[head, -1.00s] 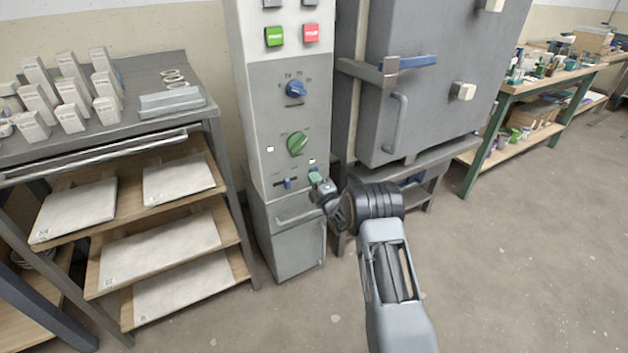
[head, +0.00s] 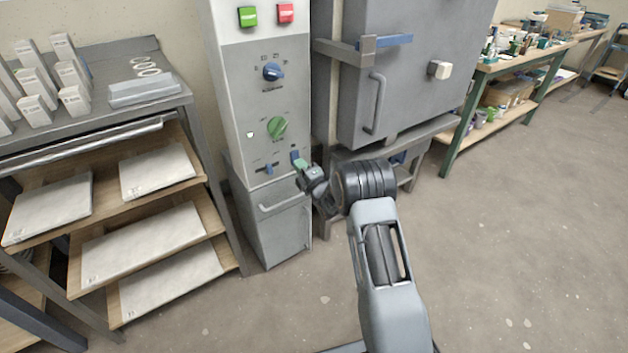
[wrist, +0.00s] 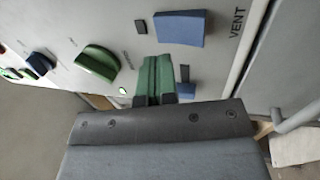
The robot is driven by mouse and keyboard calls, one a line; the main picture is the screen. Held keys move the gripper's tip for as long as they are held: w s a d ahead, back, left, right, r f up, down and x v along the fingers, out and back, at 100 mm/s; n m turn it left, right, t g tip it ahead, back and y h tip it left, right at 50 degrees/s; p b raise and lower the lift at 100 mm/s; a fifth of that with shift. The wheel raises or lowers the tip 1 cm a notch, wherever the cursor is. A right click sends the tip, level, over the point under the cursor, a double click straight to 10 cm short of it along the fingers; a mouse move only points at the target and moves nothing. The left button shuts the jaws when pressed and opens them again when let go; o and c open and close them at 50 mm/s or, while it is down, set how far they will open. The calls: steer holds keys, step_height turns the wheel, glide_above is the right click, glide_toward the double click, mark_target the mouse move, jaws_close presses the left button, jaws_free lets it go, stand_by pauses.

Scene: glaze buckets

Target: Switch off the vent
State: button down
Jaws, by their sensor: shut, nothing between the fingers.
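The vent switch (wrist: 180,28) is a blue rocker on the grey control panel, beside the word VENT in the wrist view. A small lamp (wrist: 141,26) by it is dark. In the head view the switch (head: 294,155) shows at the panel's lower right, just above my fingertips. My gripper (wrist: 155,78) is shut and empty, its green fingertips together. In the wrist view it lies beside the switch, with a visible gap in the picture. In the head view my gripper (head: 301,166) is in front of the panel. Whether it touches the panel I cannot tell.
A smaller blue slider (head: 268,168) is left of the switch; my gripper partly hides it in the wrist view. Above are a green knob (head: 277,127), with a lit lamp beside it, and a blue knob (head: 273,72). A kiln (head: 410,75) stands right, a shelf rack (head: 198,150) left.

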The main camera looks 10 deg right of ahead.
steer(key=s+d+p, duration=0.2)
steer(key=s+d, duration=0.2)
steer(key=s, duration=0.6)
steer(key=shift+r, duration=0.4)
steer(key=shift+d, duration=0.1)
steer(key=s+d+r+m+g+h+p, duration=0.1)
steer(key=s+r+m+g+h+p, duration=0.15)
steer(key=r+m+p, duration=0.6)
steer(key=s+r+m+g+h+p, duration=0.1)
steer(key=r+m+g+h+p, duration=0.25)
steer(key=r, duration=0.95)
steer(key=s+a+r+m+g+p, duration=0.1)
steer(key=s+r+m+g+p, duration=0.2)
steer(key=s+r+p, duration=0.2)
steer(key=s+a+r+m+g+p, duration=0.1)
steer(key=s+r+m+g+p, duration=0.2)
steer(key=s, duration=0.9)
steer(key=s+r+m+g+h+p, duration=0.1)
steer(key=s+r+m+g+p, duration=0.2)
steer(key=s+r+p, duration=0.4)
steer(key=shift+s+a+r+m+g+p, duration=0.4)
steer(key=shift+s+m, duration=0.1)
steer(key=shift+s, duration=0.35)
